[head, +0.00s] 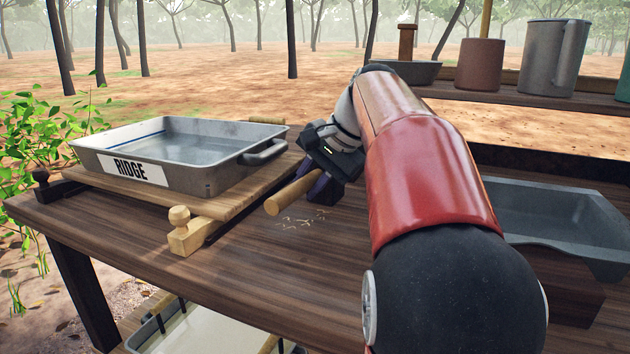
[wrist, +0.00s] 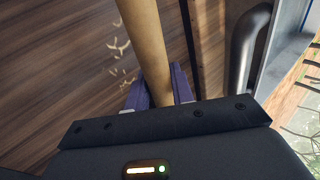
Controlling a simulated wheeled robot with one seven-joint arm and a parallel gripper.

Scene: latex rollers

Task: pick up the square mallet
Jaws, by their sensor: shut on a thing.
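A round, light wooden handle (head: 292,192) sticks out from my gripper (head: 318,186) in the head view, just above the dark wooden table. In the wrist view the handle (wrist: 146,45) runs up from between the purple fingers (wrist: 158,88). My gripper is shut on this handle, which I take to be the square mallet's. The mallet's head is hidden behind my gripper and arm, so I cannot see its shape.
A grey metal tray (head: 205,180) labelled RIDGE stands on a wooden board left of my gripper. Pale shavings (head: 297,222) lie on the table (head: 270,265). A grey trough (head: 555,215) is at the right. A shelf (head: 500,95) behind holds a brown pot (head: 480,65) and a grey jug (head: 553,58).

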